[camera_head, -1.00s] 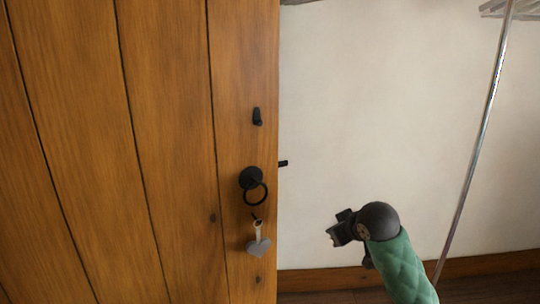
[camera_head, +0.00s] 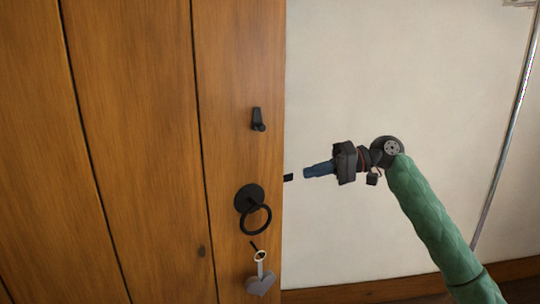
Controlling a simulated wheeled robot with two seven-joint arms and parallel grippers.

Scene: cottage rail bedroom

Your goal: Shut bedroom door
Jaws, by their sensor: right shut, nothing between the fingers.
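The wooden bedroom door (camera_head: 140,150) fills the left half of the head view, its right edge upright and standing in front of a pale wall. It carries a black ring handle (camera_head: 254,212) on a round plate, a small black latch piece (camera_head: 257,120) above it, and a key with a grey heart-shaped tag (camera_head: 261,284) below. My left gripper is not in view.
A pale wall (camera_head: 400,70) lies behind my right arm, with a wooden skirting board (camera_head: 370,291) along its foot. A thin shiny pole (camera_head: 508,140) stands at the right. The space between door edge and pole is otherwise clear.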

